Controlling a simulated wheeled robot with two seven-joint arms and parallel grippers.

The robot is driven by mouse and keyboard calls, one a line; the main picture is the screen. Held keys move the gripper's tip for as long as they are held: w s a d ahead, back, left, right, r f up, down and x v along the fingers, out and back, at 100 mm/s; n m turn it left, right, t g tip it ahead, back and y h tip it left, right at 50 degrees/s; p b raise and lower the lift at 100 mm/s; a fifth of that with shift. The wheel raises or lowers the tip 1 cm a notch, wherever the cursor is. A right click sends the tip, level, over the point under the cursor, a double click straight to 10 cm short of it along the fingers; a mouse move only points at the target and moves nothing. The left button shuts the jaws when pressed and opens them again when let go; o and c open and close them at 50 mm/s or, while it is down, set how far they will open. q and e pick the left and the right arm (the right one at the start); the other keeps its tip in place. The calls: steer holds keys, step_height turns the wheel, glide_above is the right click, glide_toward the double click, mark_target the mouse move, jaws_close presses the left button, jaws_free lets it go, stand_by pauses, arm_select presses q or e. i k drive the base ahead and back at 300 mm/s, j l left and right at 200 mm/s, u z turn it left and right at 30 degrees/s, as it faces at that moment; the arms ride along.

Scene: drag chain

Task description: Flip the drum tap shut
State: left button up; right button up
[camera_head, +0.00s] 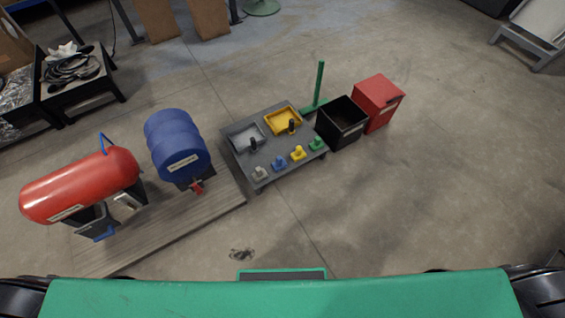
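A blue drum (176,140) with a pale label lies tilted on a dark stand, left of the picture's middle. A small red tap (197,187) sticks out low on its front, facing my side. The tap is too small to tell whether its handle is open or shut. Neither of my grippers is in view.
The drum stands on a wooden platform (165,238) beside a red tank (82,186). To the right are a grey cart (239,174) with trays and coloured knobs, a black bin (341,124) and a red box (378,103). The floor in front is mostly clear.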

mark_target(199, 191)
steer(key=u, duration=2.85)
steer(key=k+l, duration=0.5)
steer(key=l, duration=0.15)
